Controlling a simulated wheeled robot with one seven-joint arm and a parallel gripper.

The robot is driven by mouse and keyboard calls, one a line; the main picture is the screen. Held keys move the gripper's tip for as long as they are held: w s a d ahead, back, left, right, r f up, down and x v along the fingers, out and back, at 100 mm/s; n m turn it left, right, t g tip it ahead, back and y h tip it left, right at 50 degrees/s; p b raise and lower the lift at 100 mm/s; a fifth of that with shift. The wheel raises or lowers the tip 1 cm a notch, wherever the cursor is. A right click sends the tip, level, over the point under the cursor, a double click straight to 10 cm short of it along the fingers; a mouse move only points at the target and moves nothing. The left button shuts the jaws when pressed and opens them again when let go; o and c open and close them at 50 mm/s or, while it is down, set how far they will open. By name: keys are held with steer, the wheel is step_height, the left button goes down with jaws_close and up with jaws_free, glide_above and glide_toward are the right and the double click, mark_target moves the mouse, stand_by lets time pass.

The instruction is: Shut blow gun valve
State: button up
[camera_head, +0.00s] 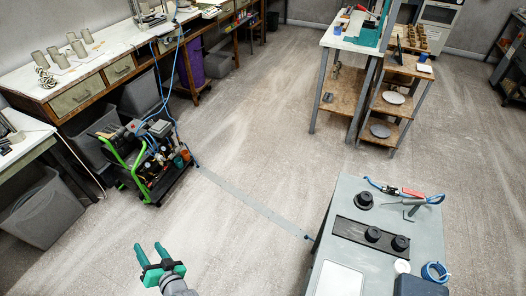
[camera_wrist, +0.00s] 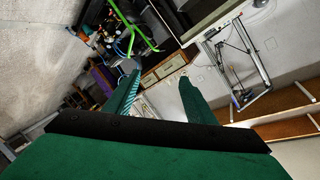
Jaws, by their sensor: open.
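My gripper (camera_head: 150,250) shows at the bottom of the head view, above the floor, its two green fingers apart and empty. In the wrist view, my gripper (camera_wrist: 156,85) also has its fingers spread with nothing between them. On the grey cabinet at right, a red-handled piece with short blue hose (camera_head: 408,192) lies near the far edge, possibly the blow gun valve; its setting is too small to tell. A grey wand-like piece (camera_head: 412,207) is beside it. My gripper is well to the left of the cabinet and touches none of this.
The grey cabinet (camera_head: 345,225) carries several black knobs and a blue coil (camera_head: 435,271). A cart with green handle (camera_head: 134,172) and blue hoses stands at left by a workbench (camera_head: 95,75). A shelf stand (camera_head: 400,105) is at the back. The middle floor is mostly clear, crossed by a grey strip (camera_head: 245,200).

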steer(key=w+a+n+g+y, duration=0.2)
steer(key=w+a+n+g, duration=0.1)
steer(key=w+a, duration=0.45)
steer(key=w+d+n+g, duration=0.2)
steer(key=w, duration=0.4)
steer(key=w+d+r+m+h, duration=0.15)
steer(key=w+d, duration=0.35)
steer(key=d, duration=0.6)
steer(key=w+d+r+h, duration=0.3)
steer(key=w+d, duration=0.2)
steer(key=d, duration=0.7)
steer(key=w+d+r+m+h, duration=0.15)
steer(key=w+d, duration=0.35)
steer(key=d, duration=0.6)
step_height(320, 180, up, 15)
steer(key=m+g+h, duration=0.3)
steer(key=m+h, duration=0.4)
steer(key=h, duration=0.1)
glide_above(393, 187)
steer(key=s+a, duration=0.2)
steer(key=s, duration=0.2)
steer(key=x, duration=0.9)
steer(key=shift+w+d+f, duration=0.15)
steer(key=shift+w+f, duration=0.05)
steer(key=shift+f, duration=0.05)
